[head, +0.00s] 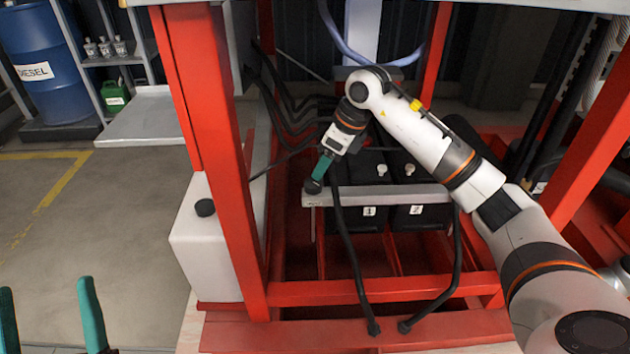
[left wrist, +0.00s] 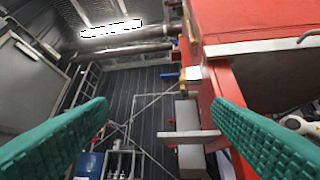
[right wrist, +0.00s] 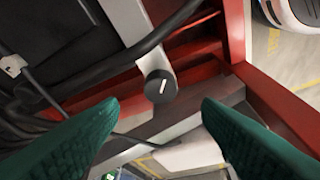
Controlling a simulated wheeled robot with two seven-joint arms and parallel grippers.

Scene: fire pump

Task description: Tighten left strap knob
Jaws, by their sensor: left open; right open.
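The left strap knob (right wrist: 160,86) is a round black knob with a white mark, at the end of a grey metal strap (head: 385,194) across two black batteries. In the head view the knob (head: 313,186) sits at the strap's left end, partly hidden by my right gripper (head: 318,180). In the right wrist view my right gripper (right wrist: 160,102) is open, with the knob between and beyond its green fingertips; I cannot tell whether they touch. My left gripper (head: 45,285) is open and empty at the lower left, away from the batteries; it also shows in the left wrist view (left wrist: 160,105).
A red frame post (head: 215,140) stands left of the batteries, beside a white tank (head: 210,245). Black cables (head: 352,260) hang in front of the strap. A blue diesel drum (head: 48,60) stands at the back left. The floor at left is clear.

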